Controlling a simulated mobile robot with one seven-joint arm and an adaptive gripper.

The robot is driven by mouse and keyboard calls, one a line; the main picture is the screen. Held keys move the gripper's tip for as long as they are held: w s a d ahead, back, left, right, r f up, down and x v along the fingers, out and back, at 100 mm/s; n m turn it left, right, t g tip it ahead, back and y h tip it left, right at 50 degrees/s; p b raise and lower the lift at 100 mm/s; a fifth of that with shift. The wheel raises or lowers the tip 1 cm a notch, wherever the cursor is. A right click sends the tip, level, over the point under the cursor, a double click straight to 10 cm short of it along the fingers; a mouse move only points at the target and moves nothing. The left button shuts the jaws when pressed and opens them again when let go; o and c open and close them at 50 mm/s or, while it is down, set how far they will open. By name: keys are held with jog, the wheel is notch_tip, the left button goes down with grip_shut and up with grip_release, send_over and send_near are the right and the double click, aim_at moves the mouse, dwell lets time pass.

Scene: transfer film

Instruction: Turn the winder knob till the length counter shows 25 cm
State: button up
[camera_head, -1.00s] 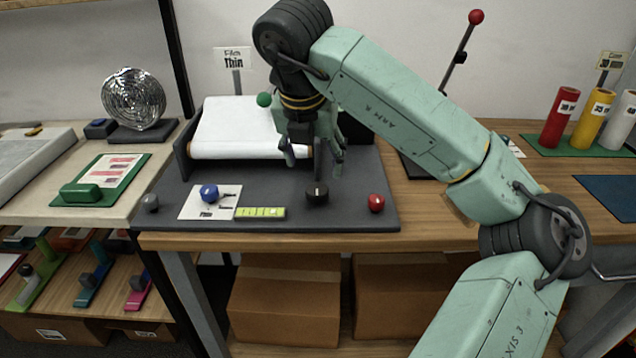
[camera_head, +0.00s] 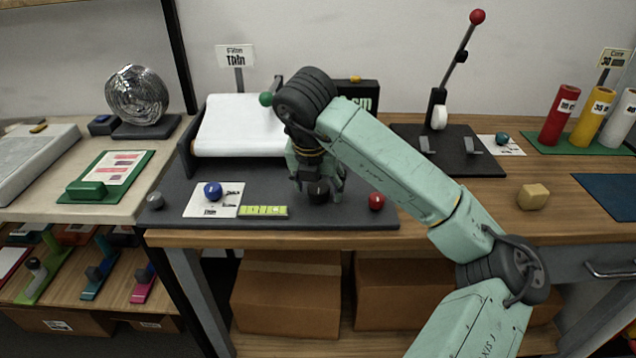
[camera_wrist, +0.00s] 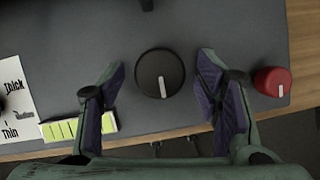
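The winder knob (camera_head: 318,192) is a round black knob with a white pointer line, on the grey machine base. In the wrist view the knob (camera_wrist: 161,76) sits between the two open fingers of my gripper (camera_wrist: 163,95), with a gap on each side. In the head view my gripper (camera_head: 318,188) is low over the knob. The length counter (camera_head: 362,98) is a dark box behind my arm; only the end of its display, "cm", shows, and the number is hidden.
A red knob (camera_head: 377,201) stands close to the right of my gripper. A yellow-green scale strip (camera_head: 263,211) and a blue knob (camera_head: 213,191) on a Thick/Thin card lie to the left. A white film roll (camera_head: 235,130) is behind. The base's front edge is near.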

jog(key=c, duration=1)
jog(key=shift+c, duration=0.2)
jog(key=shift+b, duration=0.35)
